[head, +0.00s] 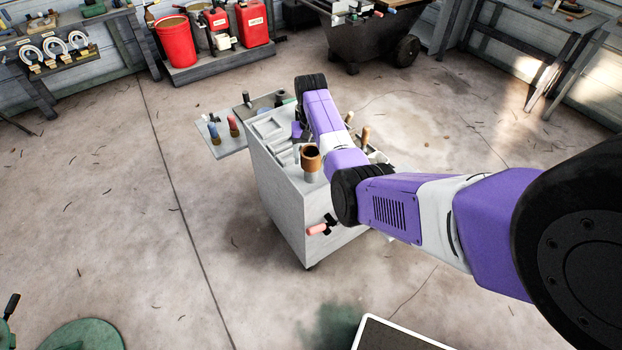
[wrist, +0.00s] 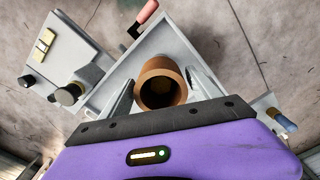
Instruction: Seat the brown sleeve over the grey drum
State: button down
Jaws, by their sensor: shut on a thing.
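The brown sleeve (head: 310,156) is a short, open-topped tube at the near corner of the grey caddy. My gripper (wrist: 160,92) is shut on the sleeve, with a grey finger on each side; the sleeve also shows in the wrist view (wrist: 148,88). In the head view the grey drum (head: 311,177) stands upright directly below the sleeve, with its lower part showing. I cannot tell whether the drum's top is inside the sleeve. The sleeve's inside is dark in the wrist view, and the drum is hidden there. My forearm partly hides the gripper in the head view.
The caddy (head: 278,200) has a pink-handled part (head: 318,229) on its near side. A side shelf (head: 213,140) carries a blue and a red handled piece. Wooden-handled tools (head: 365,136) stand at the caddy's right, near my arm. Floor around the caddy is mostly clear.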

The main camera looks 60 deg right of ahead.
jog(key=shift+f+b, duration=2.45)
jog(key=shift+f, duration=1.05)
dwell(3.0)
jog(key=shift+c, duration=0.3)
grip_release()
jog(key=shift+r, duration=3.85)
